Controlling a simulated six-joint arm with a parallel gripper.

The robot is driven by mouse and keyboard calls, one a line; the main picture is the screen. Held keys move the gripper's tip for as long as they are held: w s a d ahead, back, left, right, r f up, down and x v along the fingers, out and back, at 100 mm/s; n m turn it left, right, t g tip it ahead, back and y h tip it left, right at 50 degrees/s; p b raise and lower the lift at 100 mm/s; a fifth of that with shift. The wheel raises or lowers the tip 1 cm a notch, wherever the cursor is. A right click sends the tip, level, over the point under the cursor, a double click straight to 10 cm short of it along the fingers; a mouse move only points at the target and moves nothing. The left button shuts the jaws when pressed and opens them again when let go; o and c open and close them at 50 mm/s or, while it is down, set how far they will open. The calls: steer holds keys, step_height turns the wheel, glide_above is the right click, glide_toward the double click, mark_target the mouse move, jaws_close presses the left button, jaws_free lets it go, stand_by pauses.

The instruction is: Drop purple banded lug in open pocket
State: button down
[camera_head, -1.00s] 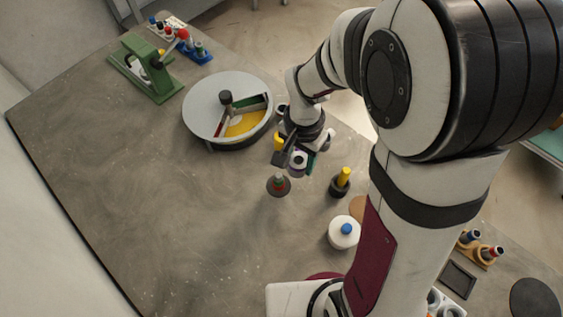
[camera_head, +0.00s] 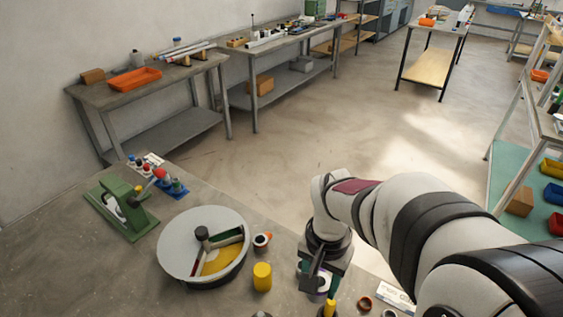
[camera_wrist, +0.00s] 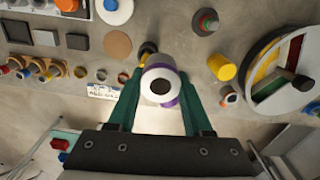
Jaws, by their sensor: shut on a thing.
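The purple banded lug (camera_wrist: 160,86) is a pale cylinder with a dark round hole in its end and a purple band. My gripper (camera_wrist: 160,92) is shut on it, with a green finger on each side. In the head view my gripper (camera_head: 318,284) holds the lug (camera_head: 318,297) above the bench, right of the round drum and partly hiding the lug. The drum's grey lid (camera_head: 178,240) has a wedge-shaped opening that shows an open pocket with a yellow floor (camera_head: 222,260). The drum also shows at the right of the wrist view (camera_wrist: 268,92).
A yellow cylinder (camera_head: 262,277) and a small dark-holed ring part (camera_head: 262,241) stand between drum and gripper. A black-based yellow peg (camera_head: 328,310) is below the gripper. A green press (camera_head: 125,210) is left of the drum. A dark knob (camera_head: 202,233) rises from the lid.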

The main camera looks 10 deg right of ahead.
steer(key=w+a+f+m, duration=0.1)
steer(key=w+a+m, duration=0.35)
steer(key=w, duration=0.25)
steer(key=w+a+f+m, duration=0.1)
steer(key=w+a+m, duration=0.35)
steer(key=w, duration=0.25)
steer(key=shift+w+a+f+m+g+h, duration=0.1)
steer(key=shift+w+a+f+m, duration=0.9)
steer(key=shift+a+f+m, duration=0.75)
steer(key=shift+w+a+f+m+g+h, duration=0.1)
steer(key=shift+w+a+f+m, duration=0.95)
steer(key=shift+a+f+m, duration=0.7)
steer(key=shift+w+a+f+m+g+h, duration=0.1)
steer(key=shift+w+a+f+m, duration=0.9)
steer(key=shift+a+f+m, duration=0.75)
steer(key=shift+a+r+n, duration=0.25)
steer(key=shift+n, duration=0.1)
steer(key=shift+f, duration=1.05)
steer(key=shift+c, duration=0.4)
jaws_free()
